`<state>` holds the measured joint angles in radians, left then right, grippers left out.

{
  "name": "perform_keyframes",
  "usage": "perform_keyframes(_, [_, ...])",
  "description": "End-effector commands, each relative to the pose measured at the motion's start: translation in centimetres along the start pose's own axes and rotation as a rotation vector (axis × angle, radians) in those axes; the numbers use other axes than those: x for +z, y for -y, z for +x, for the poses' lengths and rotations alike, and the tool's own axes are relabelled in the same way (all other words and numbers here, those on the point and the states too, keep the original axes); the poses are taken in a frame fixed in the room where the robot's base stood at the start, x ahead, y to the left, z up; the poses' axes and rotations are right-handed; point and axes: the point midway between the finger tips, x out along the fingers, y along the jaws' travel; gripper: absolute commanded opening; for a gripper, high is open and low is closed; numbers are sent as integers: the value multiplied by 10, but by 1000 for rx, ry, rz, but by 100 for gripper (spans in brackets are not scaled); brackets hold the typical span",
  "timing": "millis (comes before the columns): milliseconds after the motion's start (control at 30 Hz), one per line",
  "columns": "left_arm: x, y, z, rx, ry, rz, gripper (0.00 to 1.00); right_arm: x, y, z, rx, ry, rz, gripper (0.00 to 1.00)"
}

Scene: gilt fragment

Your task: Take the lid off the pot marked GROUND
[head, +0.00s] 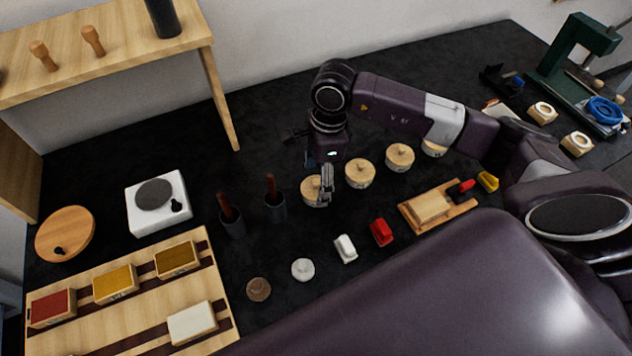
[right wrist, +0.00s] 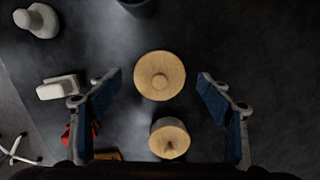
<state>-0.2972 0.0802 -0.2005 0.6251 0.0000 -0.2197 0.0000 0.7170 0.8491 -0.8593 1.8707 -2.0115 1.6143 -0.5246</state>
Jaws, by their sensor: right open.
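Several pots with round, knobbed pale-wood lids stand in a row on the black bench. The leftmost pot (head: 311,190) is partly hidden by my right gripper (head: 326,184). In the right wrist view, its round lid (right wrist: 160,75) with a central knob lies between the open fingers of my right gripper (right wrist: 160,80), with a gap on both sides. The second pot (head: 360,173) is beside it, and a neighbouring lid shows in the right wrist view (right wrist: 169,139). I cannot read any marking, so I cannot tell which pot is GROUND. My left gripper is not in view.
Two dark cups (head: 275,207) with brown-handled tools stand left of the pots. A white block (head: 345,248), a red block (head: 381,232) and a wooden tray (head: 411,213) lie in front. A white scale-like device (head: 159,203) and wooden shelf (head: 110,58) are further left.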

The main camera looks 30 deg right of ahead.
Motion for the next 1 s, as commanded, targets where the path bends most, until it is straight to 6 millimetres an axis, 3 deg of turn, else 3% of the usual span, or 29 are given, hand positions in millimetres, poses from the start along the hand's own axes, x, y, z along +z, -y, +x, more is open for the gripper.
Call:
perform_keyframes(300, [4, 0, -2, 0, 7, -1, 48, 0, 0, 10, 0, 0, -1, 72])
perform_keyframes(667, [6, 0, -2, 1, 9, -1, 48, 0, 0, 9, 0, 0, -1, 35])
perform_keyframes(1000, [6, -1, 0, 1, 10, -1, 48, 0, 0, 5, -1, 0, 0, 34])
